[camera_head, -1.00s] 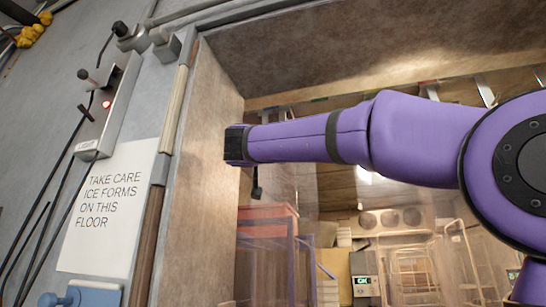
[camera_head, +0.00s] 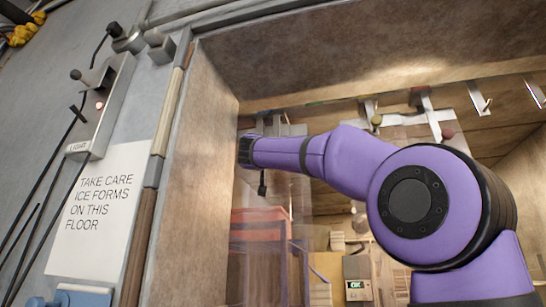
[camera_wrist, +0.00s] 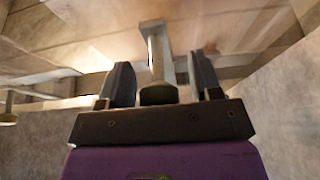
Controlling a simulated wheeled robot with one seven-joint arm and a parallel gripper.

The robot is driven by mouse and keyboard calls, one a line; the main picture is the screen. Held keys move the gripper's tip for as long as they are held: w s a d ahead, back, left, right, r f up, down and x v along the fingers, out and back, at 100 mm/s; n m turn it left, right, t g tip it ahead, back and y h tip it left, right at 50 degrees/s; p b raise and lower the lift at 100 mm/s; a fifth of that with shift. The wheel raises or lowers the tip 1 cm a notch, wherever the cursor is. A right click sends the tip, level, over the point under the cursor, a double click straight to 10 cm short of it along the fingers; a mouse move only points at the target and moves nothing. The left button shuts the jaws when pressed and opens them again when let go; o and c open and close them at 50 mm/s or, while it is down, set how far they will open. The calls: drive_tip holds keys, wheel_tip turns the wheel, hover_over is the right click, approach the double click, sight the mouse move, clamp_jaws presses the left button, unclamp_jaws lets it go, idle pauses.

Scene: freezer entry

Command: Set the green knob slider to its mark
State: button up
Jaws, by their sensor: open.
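In the wrist view a dark olive-green knob (camera_wrist: 158,94) sits at the lower end of a pale bar (camera_wrist: 156,50) that comes down from the panelled surface above. My gripper (camera_wrist: 160,64) is open, with one dark finger on each side of the knob and a visible gap on both sides. In the head view, an olive knob (camera_head: 376,119) and a red knob (camera_head: 447,132) hang on pale fittings beyond my arm. I cannot tell whether that olive knob is the one between my fingers. My fingers are not clear in the head view, and I cannot make out a mark.
A wooden door frame (camera_head: 170,110) and thick wall surround the opening my arm reaches through. A floor-ice warning sign (camera_head: 95,205) and a light switch box (camera_head: 100,110) are on the left. Inside are a red crate-like thing (camera_head: 258,224) and a box with a green display (camera_head: 356,290).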

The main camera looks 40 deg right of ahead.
clamp_jaws()
drive_tip(key=s+d, duration=0.8)
drive_tip(key=s, duration=0.2)
drive_tip(key=shift+s+d, duration=0.15)
drive_tip(key=shift+s, duration=0.15)
unclamp_jaws()
drive_tip(key=v, duration=1)
drive_tip(key=shift+s+a+f, duration=0.2)
drive_tip(key=shift+a+f, duration=0.05)
drive_tip(key=shift+a, duration=0.05)
